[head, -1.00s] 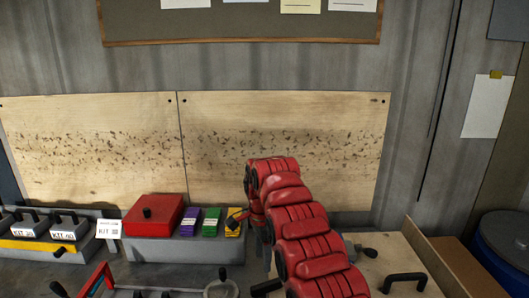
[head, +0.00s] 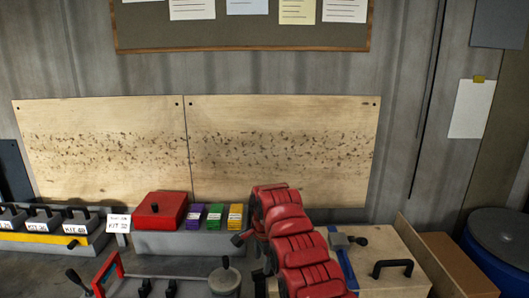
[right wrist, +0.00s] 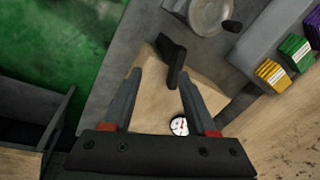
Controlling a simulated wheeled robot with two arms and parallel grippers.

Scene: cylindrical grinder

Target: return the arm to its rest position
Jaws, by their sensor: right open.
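My right arm (head: 290,235), red and ribbed, reaches in from the bottom of the head view over the bench, left of a wooden case. Its gripper is mostly hidden behind the arm there. In the right wrist view my right gripper (right wrist: 160,76) is open, its two grey fingers apart. A wooden block-like surface with a black handle (right wrist: 173,60) shows beyond and between the fingers. A small white dial (right wrist: 180,126) shows near the right finger's base. Nothing is seen clamped between the fingers. My left gripper is not in view.
The wooden case (head: 385,245) with a black handle stands right of my arm, a blue-grey tool (head: 343,243) at its left edge. A red box (head: 160,210) and coloured packs (head: 214,217) sit behind, kit bins (head: 45,225) at left. A blue drum (head: 498,238) stands far right.

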